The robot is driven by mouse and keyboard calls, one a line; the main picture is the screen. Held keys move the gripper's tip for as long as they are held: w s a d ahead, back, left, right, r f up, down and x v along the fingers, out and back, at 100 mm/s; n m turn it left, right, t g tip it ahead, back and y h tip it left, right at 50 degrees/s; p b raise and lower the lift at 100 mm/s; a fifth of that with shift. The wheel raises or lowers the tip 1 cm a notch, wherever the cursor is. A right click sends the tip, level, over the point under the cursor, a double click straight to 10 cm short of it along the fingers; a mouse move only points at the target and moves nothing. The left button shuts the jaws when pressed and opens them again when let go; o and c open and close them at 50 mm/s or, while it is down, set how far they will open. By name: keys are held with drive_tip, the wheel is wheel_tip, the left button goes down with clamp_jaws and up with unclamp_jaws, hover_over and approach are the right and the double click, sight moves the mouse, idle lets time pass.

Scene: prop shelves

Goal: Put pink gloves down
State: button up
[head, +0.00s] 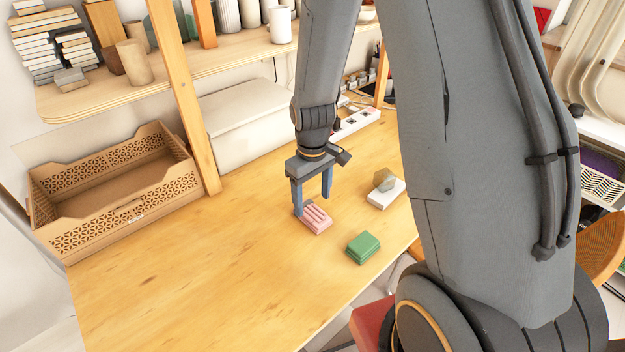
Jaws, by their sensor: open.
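The pink gloves (316,221) lie as a small folded pink bundle on the wooden table (220,270). My gripper (313,205) is open and points down just over them. Its left finger reaches down at the left end of the bundle, and its right finger is behind it. I cannot tell whether either finger touches the gloves.
A green block-like item (363,247) sits to the right and in front of the gloves. A white box with a brownish stone-like piece on it (386,193) stands to the right. A wooden crate (118,195) is at the left. The table's front left is clear.

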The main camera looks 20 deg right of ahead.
sight(312, 212)
wheel_tip(312, 212, up, 7)
drive_tip(key=b, duration=0.1)
drive_tip(key=s+r+m+t, duration=0.1)
drive_tip(key=s+r+m, duration=0.3)
drive_tip(key=s, duration=0.7)
drive_tip(key=shift+r+m, duration=0.3)
drive_tip(key=shift+r, duration=0.1)
drive_tip(key=shift+w, duration=0.1)
idle(0.6)
